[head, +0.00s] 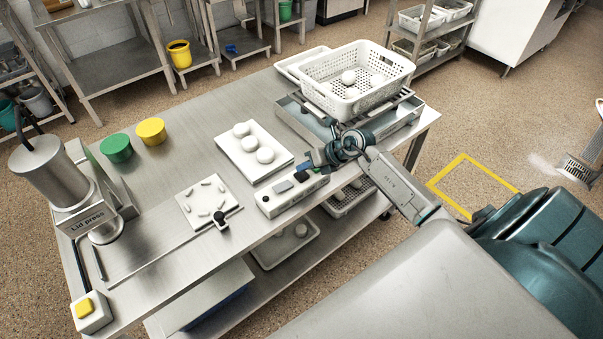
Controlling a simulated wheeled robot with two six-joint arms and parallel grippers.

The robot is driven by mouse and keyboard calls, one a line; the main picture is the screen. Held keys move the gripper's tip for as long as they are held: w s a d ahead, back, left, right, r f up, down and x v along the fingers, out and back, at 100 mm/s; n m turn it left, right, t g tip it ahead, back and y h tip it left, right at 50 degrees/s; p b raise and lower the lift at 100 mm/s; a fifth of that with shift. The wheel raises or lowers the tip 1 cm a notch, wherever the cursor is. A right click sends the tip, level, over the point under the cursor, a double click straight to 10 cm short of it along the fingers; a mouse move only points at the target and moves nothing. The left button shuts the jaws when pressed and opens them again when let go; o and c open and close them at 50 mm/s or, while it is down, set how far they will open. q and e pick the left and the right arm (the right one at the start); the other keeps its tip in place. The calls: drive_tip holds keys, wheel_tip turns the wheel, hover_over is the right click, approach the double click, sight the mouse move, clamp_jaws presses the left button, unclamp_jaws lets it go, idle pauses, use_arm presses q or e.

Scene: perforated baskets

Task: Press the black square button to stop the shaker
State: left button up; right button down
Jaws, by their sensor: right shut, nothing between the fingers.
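The shaker (384,124) stands at the right end of the steel table and bears a white perforated basket (378,101) with a few white round pieces in it. A pale control box (267,207) sits at the table's front edge, before the shaker. A dark square patch (283,187) shows on its top, with another small dark part to its right; I cannot tell for sure which is the black button. My right gripper (312,164) is shut and empty, just above the right end of the box; contact cannot be told. My left gripper is not in view.
Left of the box are a white tray with round pieces (281,162), a white board with small pieces (186,208) and a rod with a black knob (222,221). Green (116,149) and yellow (151,131) tubs and a lid press (58,182) stand further left.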

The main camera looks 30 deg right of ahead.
sight(305, 176)
drive_tip(key=shift+r, duration=0.1)
wheel_tip(305, 176, up, 5)
drive_tip(key=p, duration=0.3)
drive_tip(key=shift+p, duration=0.4)
idle(0.5)
